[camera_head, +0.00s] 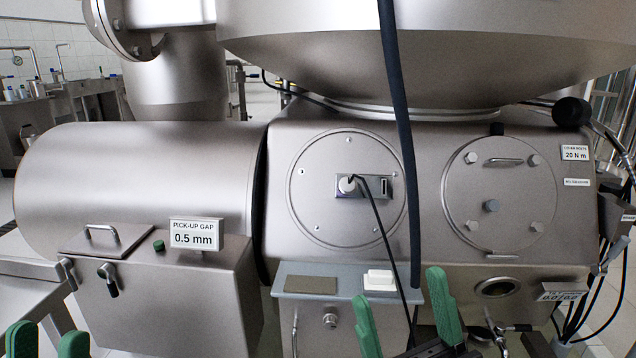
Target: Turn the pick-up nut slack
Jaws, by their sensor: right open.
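The steel disc separator (330,236) fills the middle of the head view. A "PICK-UP GAP 0.5 mm" sign (197,234) stands on the box at its left. I cannot identify the pick-up nut in this view. My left gripper (48,332) shows only its green fingertips at the bottom left edge; they are apart with nothing visible between them. My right gripper (399,285) is open at the bottom centre, its green fingers upright in front of a small shelf. I see nothing gripped between them.
The shelf (345,291) carries a dark pad (310,285) and a white block (379,280). A dark hose (400,120) hangs down the front, and a thin black cable (386,237) runs from a socket. A bolted round cover (462,178) is at the right. The large bowl (430,50) overhangs.

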